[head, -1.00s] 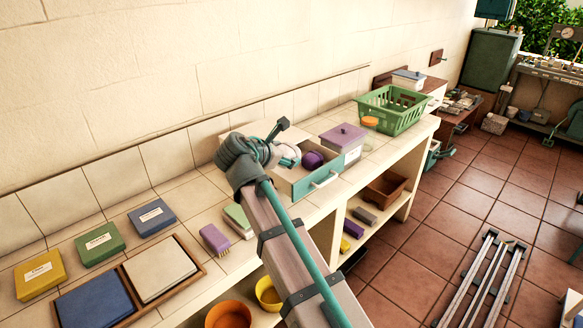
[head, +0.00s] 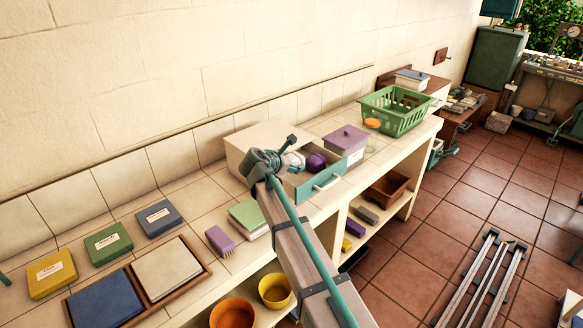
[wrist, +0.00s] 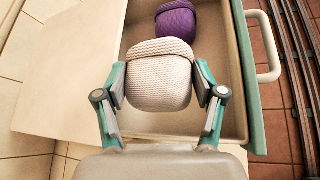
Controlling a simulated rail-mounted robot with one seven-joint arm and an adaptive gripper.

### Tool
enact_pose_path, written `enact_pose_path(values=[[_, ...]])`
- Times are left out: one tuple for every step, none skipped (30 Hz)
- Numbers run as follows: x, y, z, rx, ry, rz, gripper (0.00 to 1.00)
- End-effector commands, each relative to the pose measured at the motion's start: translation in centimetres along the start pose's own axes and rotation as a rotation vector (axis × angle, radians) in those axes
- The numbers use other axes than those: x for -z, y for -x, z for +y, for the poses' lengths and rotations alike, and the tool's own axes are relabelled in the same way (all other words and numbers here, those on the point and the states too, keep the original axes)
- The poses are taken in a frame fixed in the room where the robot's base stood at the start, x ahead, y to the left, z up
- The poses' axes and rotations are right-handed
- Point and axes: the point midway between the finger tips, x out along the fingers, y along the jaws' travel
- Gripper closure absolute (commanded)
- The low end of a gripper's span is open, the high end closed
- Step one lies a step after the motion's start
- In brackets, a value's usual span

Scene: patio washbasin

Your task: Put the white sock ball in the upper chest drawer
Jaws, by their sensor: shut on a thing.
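My gripper (wrist: 160,85) is shut on the white sock ball (wrist: 159,88), with one finger on each side of it. In the head view the white sock ball (head: 294,160) shows partly behind my gripper (head: 287,162). It is over or inside the open drawer (head: 328,183) with the teal front; I cannot tell if it touches the drawer floor. The drawer extends from the white chest (head: 262,138) on the counter. A purple sock ball (wrist: 176,22) lies in the drawer just beyond the white one, and also shows in the head view (head: 316,161).
A purple-lidded box (head: 346,139) stands right beside the drawer, with a green basket (head: 397,110) farther right. A green-and-white block (head: 247,217) and a purple brush (head: 219,240) lie left of my arm. Bowls (head: 275,290) sit on the shelf below.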

Motion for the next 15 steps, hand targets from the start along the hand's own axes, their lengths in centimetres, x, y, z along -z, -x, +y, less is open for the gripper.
enact_pose_path(values=[[0.4,-0.1,-0.2,0.001,0.003,0.001,0.65],[0.7,-0.3,-0.3,0.001,0.004,0.001,0.65],[1.0,-0.5,-0.5,0.001,0.003,0.001,0.65],[1.3,-0.7,-0.6,0.002,0.003,0.001,0.65],[1.6,-0.8,-0.7,0.002,0.003,0.0,0.65],[1.9,-1.0,-0.8,0.001,0.003,0.0,0.65],[2.0,-1.1,-0.8,0.001,0.003,0.0,0.65],[2.2,-1.1,-0.9,0.0,0.002,0.0,0.65],[2.3,-1.2,-0.9,0.0,0.002,0.0,0.65],[2.3,-1.2,-0.9,-0.001,0.001,0.0,0.65],[2.3,-1.2,-0.9,-0.001,0.001,0.0,0.65],[2.3,-1.2,-0.9,-0.001,0.001,0.0,0.65],[2.3,-1.2,-0.9,-0.001,0.001,0.0,0.65],[2.3,-1.2,-0.9,-0.001,0.001,0.0,0.65],[2.3,-1.2,-0.9,0.0,0.001,0.0,0.65]])
